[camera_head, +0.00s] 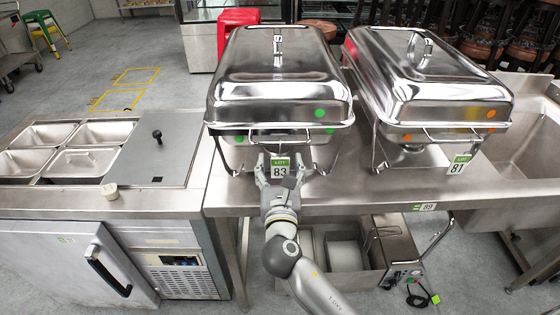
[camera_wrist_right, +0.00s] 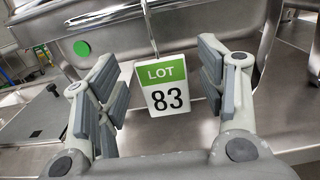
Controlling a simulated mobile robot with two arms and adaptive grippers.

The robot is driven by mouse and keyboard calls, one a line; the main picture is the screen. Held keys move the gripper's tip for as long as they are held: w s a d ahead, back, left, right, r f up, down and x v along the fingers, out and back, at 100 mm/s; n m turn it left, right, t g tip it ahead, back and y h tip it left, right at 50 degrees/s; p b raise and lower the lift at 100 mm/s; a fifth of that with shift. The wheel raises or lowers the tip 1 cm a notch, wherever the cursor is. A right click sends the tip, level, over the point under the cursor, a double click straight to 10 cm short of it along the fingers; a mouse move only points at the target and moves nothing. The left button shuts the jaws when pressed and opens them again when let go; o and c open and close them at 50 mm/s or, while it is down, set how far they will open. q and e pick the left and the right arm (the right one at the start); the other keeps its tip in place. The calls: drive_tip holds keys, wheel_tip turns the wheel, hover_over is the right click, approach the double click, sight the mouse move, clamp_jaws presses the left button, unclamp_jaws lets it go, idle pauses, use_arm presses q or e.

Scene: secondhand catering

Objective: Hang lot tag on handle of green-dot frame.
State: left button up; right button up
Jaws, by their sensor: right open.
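The lot tag 83 (camera_head: 280,168), white with a green band, hangs below the front wire handle (camera_head: 262,141) of the green-dot frame (camera_head: 238,150). The frame holds a chafing dish (camera_head: 277,85) with green dots. In the right wrist view the tag (camera_wrist_right: 166,85) hangs nearly upright from a thin wire that rises to the handle near the top edge. My right gripper (camera_head: 277,168) is open, with its fingers (camera_wrist_right: 160,92) on either side of the tag and gaps between. My left gripper is not in view.
An orange-dot chafing dish (camera_head: 430,85) stands to the right, with lot tag 81 (camera_head: 459,163) on its handle. The steel counter (camera_head: 350,195) has bare room in front. A cold well with steel pans (camera_head: 70,147) is at left, a sink (camera_head: 530,140) at right.

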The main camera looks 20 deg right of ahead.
drive_tip(key=v, duration=1)
wheel_tip(320, 180, down, 21)
drive_tip(key=a+m+g+y, duration=0.1)
drive_tip(key=m+g+y, duration=0.2)
drive_tip(key=g, duration=0.1)
drive_tip(key=s+d+f+m+g+y, duration=0.1)
drive_tip(key=s+f+m+g, duration=0.15)
drive_tip(key=f, duration=0.65)
drive_tip(key=s+d+f+m+g, duration=0.15)
drive_tip(key=s+f+m, duration=0.25)
drive_tip(key=f, duration=0.5)
drive_tip(key=s+d+f+m+g+y, duration=0.1)
drive_tip(key=s+d+f+m+g, duration=0.2)
drive_tip(key=s+f+m+g, duration=0.7)
drive_tip(key=s+d+f+m, duration=0.1)
drive_tip(key=s+f+m, duration=0.2)
drive_tip(key=s, duration=0.4)
drive_tip(key=s+d+f+m+t, duration=0.1)
drive_tip(key=s+f+m, duration=0.3)
drive_tip(key=s, duration=0.4)
drive_tip(key=s+d+f+m, duration=0.3)
drive_tip(key=s+f, duration=0.2)
drive_tip(key=s, duration=0.3)
drive_tip(key=shift+d+m, duration=0.2)
drive_tip(key=shift+m, duration=0.15)
